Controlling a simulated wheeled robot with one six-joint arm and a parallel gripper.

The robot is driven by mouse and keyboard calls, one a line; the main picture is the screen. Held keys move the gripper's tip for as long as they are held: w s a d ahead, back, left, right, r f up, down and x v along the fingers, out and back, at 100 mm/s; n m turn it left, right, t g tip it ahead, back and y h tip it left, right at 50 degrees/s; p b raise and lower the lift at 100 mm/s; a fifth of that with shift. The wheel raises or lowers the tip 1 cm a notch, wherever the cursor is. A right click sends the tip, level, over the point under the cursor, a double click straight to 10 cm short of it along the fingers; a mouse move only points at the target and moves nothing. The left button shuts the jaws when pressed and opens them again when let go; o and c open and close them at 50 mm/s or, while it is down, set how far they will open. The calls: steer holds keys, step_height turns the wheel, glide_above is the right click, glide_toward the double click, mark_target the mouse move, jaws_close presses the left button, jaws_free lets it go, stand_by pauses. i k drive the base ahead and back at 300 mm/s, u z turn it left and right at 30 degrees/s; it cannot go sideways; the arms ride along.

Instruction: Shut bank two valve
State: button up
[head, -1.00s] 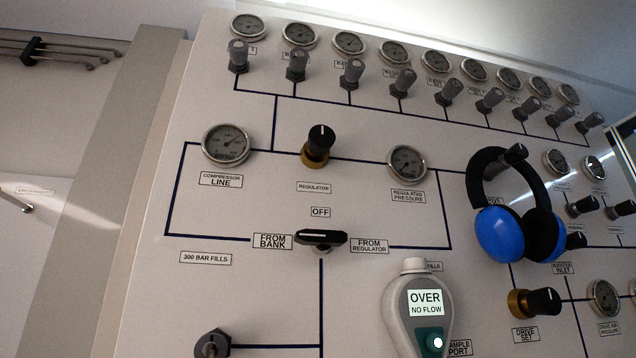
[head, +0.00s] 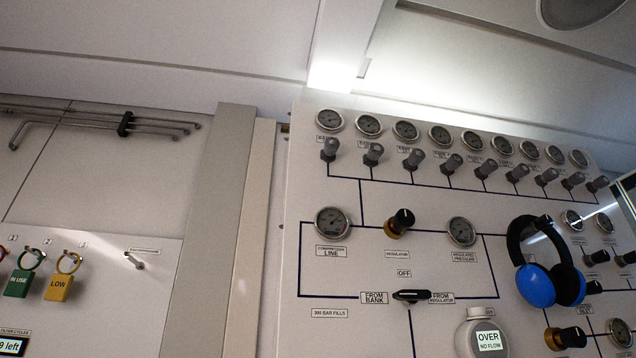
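The fill panel (head: 340,270) stands at the right in the head view. A row of small grey valve knobs runs along its top, each below a round gauge. The first knob from the left (head: 330,149) and the second knob (head: 373,154) hang under the first gauge (head: 330,120) and second gauge (head: 369,125). Their small labels are partly covered and too blurred to read, so I cannot confirm which is bank two. I cannot tell from here whether any of these valves is open or shut. My gripper is not in view.
A black selector handle (head: 411,296) lies level between FROM BANK and FROM REGULATOR. Blue headphones (head: 537,285) hang on the panel's right. A meter reading OVER NO FLOW (head: 482,315) sits low. Green (head: 18,283) and yellow (head: 58,287) tags hang at the left.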

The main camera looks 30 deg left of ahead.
mark_target(376, 150)
steer(key=u, duration=0.75)
steer(key=k, duration=1.2)
steer(key=z, duration=0.55)
steer(key=i, duration=1.8)
steer(key=u, duration=0.6)
